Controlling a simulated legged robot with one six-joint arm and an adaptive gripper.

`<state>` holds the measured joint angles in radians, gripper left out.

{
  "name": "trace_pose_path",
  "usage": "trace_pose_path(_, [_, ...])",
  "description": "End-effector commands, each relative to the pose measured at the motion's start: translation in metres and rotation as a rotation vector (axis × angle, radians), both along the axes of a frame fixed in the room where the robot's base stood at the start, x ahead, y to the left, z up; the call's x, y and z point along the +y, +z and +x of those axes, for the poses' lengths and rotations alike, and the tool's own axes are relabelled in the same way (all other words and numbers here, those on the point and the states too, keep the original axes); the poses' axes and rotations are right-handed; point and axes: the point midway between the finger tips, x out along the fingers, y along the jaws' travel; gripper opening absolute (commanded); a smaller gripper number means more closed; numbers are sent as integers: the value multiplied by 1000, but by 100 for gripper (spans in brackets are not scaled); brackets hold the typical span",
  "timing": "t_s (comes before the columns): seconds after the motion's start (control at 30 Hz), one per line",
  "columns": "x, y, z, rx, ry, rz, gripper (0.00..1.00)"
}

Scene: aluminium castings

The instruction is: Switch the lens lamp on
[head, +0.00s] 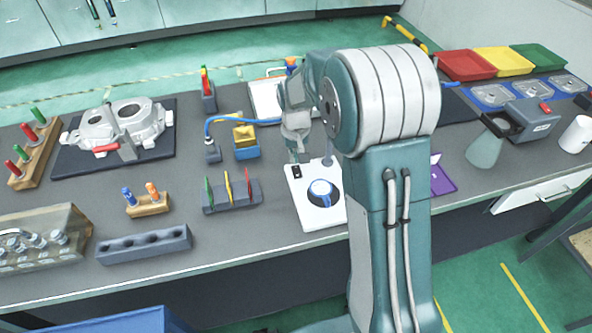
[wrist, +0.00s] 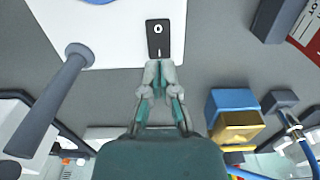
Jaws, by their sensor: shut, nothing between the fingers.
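The lens lamp has a white base plate (head: 311,213) near the middle of the bench. A round blue-rimmed white lens head (head: 320,189) shows over the plate, and a grey post (head: 328,152) rises at its back edge; the post is also at left in the wrist view (wrist: 50,100). A black rocker switch (head: 297,172) sits at the plate's back left corner. In the wrist view the switch (wrist: 165,38) shows a white ring mark and a short line. My gripper (wrist: 160,64) is shut and empty, its tips at the line-marked end of the switch. I cannot tell whether they touch.
A blue and yellow block (head: 245,140) and a grey rack with coloured pieces (head: 232,195) stand left of the lamp. A purple tray (head: 440,176) lies right of my arm, which hides part of the bench.

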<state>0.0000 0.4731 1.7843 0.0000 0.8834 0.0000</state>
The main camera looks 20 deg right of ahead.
Motion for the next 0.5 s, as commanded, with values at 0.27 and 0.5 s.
trace_pose_path(0.27, [0, -4, 0, 0, 0, 0, 0])
trace_pose_path(0.5, [0, -7, 0, 0, 0, 0, 0])
